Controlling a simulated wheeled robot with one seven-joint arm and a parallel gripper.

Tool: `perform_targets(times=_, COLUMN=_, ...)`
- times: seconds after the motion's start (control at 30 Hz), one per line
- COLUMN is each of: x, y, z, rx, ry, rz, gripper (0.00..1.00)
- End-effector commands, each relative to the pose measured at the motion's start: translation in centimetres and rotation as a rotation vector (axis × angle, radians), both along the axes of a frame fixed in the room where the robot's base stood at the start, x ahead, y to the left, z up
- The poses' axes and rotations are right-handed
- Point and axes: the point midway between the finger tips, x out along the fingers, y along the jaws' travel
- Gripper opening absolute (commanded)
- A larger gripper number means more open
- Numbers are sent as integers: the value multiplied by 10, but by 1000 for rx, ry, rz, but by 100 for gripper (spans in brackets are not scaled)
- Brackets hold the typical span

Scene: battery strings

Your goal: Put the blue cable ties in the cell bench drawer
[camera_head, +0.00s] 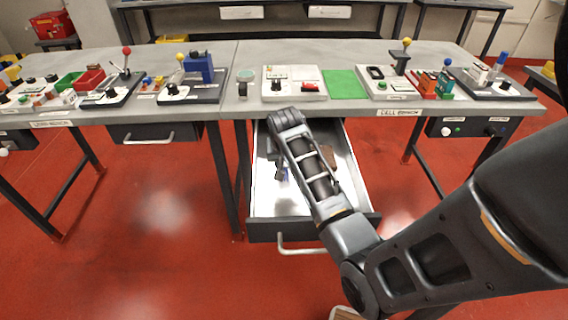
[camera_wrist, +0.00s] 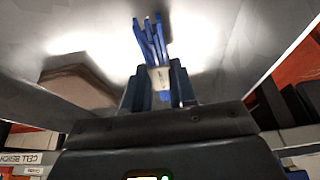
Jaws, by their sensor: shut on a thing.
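The cell bench drawer (camera_head: 262,195) stands pulled open under the bench marked as the cell bench, with its handle towards me. My gripper (camera_head: 281,172) is inside the drawer's outline in the head view, largely hidden by my arm. In the wrist view my gripper (camera_wrist: 160,85) is shut on the blue cable ties (camera_wrist: 152,42), a bundle with a pale band. The ties point away from the jaws over the drawer's bright metal floor. I cannot tell whether they touch the floor. A small blue bit of them shows in the head view.
A brown block (camera_wrist: 75,78) lies in the drawer to the left of the jaws in the wrist view. Drawer walls stand close on both sides. The bench top (camera_head: 238,110) above carries a white panel (camera_head: 293,82) and a green mat (camera_head: 345,84).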

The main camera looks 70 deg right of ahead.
Motion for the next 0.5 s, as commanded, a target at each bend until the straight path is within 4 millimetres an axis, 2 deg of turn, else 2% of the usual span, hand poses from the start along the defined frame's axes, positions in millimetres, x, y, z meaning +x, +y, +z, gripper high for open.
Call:
perform_targets(times=0.13, x=0, y=0, z=-11, rx=1, ry=0, rz=0, gripper=0)
perform_targets(times=0.5, x=0, y=0, z=-15, rx=0, ry=0, rz=0, gripper=0)
